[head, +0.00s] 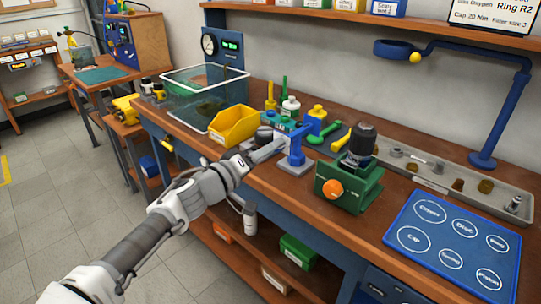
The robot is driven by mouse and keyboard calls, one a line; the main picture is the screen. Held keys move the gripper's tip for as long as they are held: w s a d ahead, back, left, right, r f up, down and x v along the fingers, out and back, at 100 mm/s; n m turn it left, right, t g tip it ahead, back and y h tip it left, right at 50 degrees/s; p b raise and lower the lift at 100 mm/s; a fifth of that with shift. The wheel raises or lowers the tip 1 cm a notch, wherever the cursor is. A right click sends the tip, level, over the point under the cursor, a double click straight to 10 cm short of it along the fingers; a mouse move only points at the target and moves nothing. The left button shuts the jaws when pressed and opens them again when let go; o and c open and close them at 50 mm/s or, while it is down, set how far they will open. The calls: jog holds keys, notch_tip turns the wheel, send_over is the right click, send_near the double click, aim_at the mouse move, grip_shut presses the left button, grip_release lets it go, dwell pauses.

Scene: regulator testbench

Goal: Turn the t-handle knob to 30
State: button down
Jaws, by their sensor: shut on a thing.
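A small blue upright device with a short arm (298,143) stands on a pale grey base (293,166) near the front edge of the bench. It looks like the t-handle knob's fixture, but the handle and any scale or 30 mark are too small to read. My gripper (279,146) reaches in from the left and is shut at the left side of this blue device, at about its upper half. The fingers cover what they hold, so the handle's angle cannot be told.
A green vise (349,187) with an orange knob and a dark cylinder stands right of the blue device. A yellow bin (234,125) is behind my gripper. Bottles and tools crowd behind. A grey parts tray (430,172) and a blue labelled mat (455,245) lie right.

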jog(key=shift+m+b, duration=0.45)
jog(key=shift+m, duration=0.25)
jog(key=c, duration=0.6)
grip_release()
jog(key=shift+o, duration=0.2)
jog(key=shift+a, duration=0.1)
